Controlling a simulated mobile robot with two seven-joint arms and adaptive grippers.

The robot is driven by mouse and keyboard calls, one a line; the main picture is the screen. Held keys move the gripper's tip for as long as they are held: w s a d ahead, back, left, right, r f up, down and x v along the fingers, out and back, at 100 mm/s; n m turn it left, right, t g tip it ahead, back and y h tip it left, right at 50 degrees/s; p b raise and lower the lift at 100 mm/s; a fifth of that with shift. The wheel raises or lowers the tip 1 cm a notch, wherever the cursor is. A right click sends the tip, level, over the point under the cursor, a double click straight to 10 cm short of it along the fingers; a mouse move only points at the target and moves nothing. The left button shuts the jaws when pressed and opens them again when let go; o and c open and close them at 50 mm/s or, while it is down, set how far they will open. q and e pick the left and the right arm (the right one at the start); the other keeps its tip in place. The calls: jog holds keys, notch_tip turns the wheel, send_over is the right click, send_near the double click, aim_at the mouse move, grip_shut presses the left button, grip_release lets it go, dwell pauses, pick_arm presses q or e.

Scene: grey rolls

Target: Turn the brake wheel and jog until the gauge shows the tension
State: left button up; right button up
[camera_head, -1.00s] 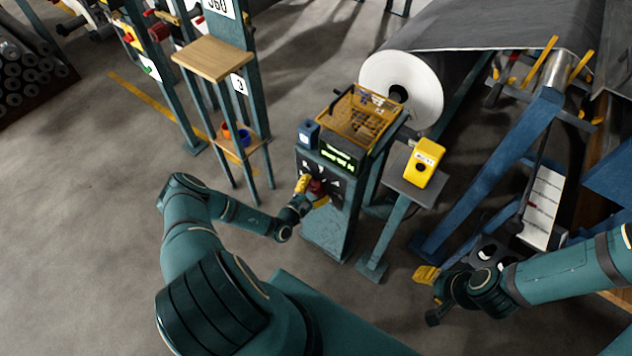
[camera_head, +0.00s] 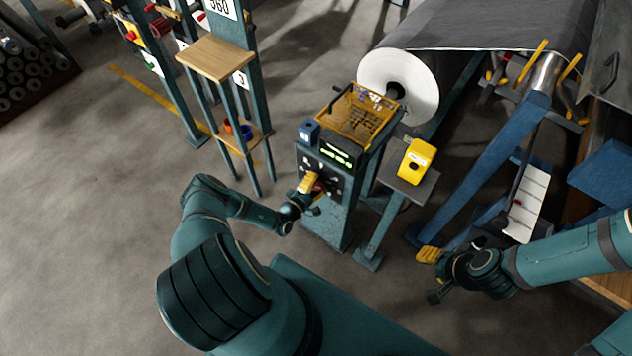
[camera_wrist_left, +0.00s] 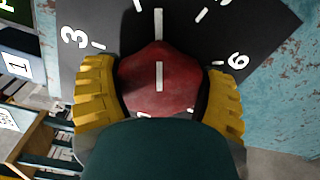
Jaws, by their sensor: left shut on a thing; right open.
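The brake wheel (camera_wrist_left: 158,75) is a red knob with a white line on a dark dial plate (camera_wrist_left: 95,25), where 3 and 6 are readable. Its line points up in the wrist view, in line with a long white tick. My left gripper (camera_wrist_left: 160,97) is shut on it, one yellow finger on each side; in the head view the gripper (camera_head: 310,184) is at the console front. A display with green text (camera_head: 335,154), too small to read, sits above the dial. A yellow box with a dark round spot (camera_head: 417,161) stands on a pedestal. My right gripper (camera_head: 430,268) is open and empty.
A yellow wire basket (camera_head: 357,115) and a small blue box (camera_head: 308,132) sit on the console (camera_head: 333,222). A large white roll (camera_head: 408,85) is behind. A wooden-topped stand (camera_head: 215,56) is to the left. The floor at left is clear.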

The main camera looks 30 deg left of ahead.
dwell(0.5)
pick_arm(q)
jog(key=o, duration=1.1)
jog(key=s, duration=0.8)
jog(key=s+a, duration=0.1)
jog(key=s, duration=0.3)
jog(key=shift+r, duration=0.1)
